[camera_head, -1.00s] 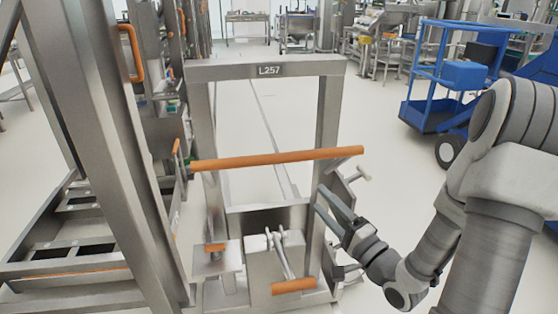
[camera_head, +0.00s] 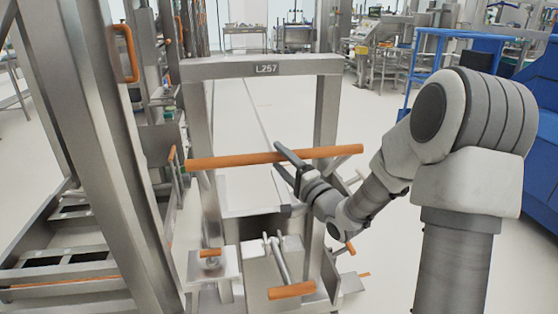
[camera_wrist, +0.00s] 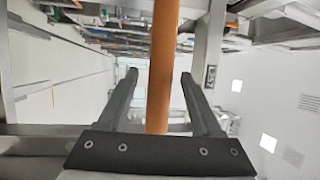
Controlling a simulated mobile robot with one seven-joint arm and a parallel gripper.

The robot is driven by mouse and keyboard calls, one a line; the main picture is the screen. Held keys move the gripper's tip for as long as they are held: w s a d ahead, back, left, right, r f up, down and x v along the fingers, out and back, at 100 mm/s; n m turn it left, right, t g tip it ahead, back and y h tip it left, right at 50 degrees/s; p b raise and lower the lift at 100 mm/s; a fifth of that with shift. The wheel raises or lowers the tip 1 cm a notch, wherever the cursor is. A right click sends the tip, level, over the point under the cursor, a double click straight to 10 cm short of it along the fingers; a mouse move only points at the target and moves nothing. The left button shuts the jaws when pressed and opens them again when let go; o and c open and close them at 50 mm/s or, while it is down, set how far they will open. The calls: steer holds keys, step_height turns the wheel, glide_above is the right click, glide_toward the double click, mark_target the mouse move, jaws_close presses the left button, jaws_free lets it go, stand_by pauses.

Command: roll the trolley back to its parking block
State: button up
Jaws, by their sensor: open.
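The trolley (camera_head: 194,120) is a grey metal frame with an L257 plate on its top beam. A long orange handle bar (camera_head: 230,160) crosses it. My gripper (camera_head: 279,158) is at the right half of this bar, with its jaws open. In the wrist view the bar (camera_wrist: 164,50) runs between the two spread fingers (camera_wrist: 158,74), with a gap visible on both sides. I cannot tell which thing is the parking block.
A short orange lever (camera_head: 292,290) and a smaller orange handle (camera_head: 210,252) sit low on the frame. A tall steel column (camera_head: 90,130) with an orange grip (camera_head: 125,52) stands at left. Blue equipment (camera_head: 538,130) is at right. Pale floor (camera_head: 385,255) is open at right.

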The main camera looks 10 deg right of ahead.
steer(key=shift+w+a+r, duration=0.1)
steer(key=shift+w+a, duration=0.15)
steer(key=shift+w, duration=0.25)
jaws_close()
stand_by(1.2)
